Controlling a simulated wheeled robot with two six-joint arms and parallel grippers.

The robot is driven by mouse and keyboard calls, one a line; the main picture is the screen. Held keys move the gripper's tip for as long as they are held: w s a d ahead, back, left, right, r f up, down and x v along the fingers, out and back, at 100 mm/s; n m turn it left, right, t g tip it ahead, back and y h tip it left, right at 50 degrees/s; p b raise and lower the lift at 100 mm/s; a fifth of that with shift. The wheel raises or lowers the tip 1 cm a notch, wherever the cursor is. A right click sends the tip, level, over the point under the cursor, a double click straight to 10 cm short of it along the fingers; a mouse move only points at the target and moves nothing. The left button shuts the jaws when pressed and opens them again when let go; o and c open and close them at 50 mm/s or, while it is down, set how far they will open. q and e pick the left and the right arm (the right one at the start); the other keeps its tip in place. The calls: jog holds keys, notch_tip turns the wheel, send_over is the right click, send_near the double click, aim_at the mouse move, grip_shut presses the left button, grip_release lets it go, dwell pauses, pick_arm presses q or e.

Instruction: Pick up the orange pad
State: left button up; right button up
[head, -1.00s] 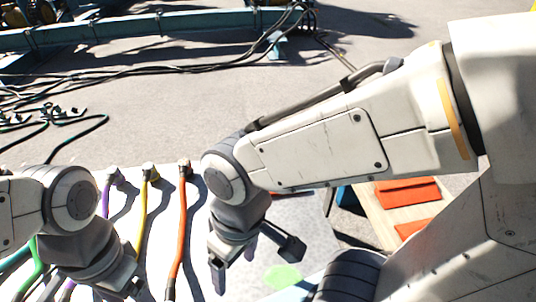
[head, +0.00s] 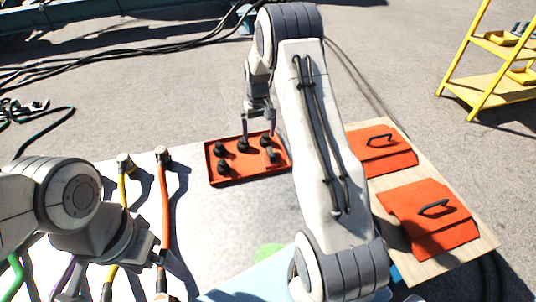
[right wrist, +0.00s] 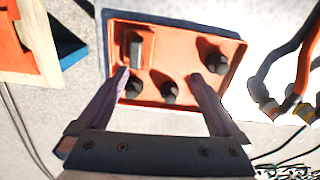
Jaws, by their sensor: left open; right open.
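Two orange pads with dark handles lie on a wooden board at the right in the head view: a far one (head: 378,157) and a near one (head: 425,228). I cannot tell which piece the task names. My right gripper (head: 258,128) is open above the tray. My left gripper (head: 112,275) is open at the lower left, over the cables.
Several black knobs (right wrist: 169,92) stand in the tray. A yellow cable (head: 124,195) and an orange cable (head: 165,205) run along the pale table's left side. A yellow rack (head: 487,60) stands at the far right. The table's middle is mostly clear.

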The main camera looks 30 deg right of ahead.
send_over(271, 151)
notch_tip(271, 151, down, 4)
jog(key=shift+s+a+r+m, duration=0.1)
jog(key=shift+a+r+m, duration=0.1)
jog(key=shift+m, duration=0.2)
notch_tip(271, 151, down, 4)
jog(key=shift+f+b, duration=0.25)
jog(key=shift+b, duration=0.3)
jog(key=f+b, duration=0.1)
jog(key=f, duration=0.4)
jog(key=shift+d+f, duration=0.2)
jog(key=c, duration=1.2)
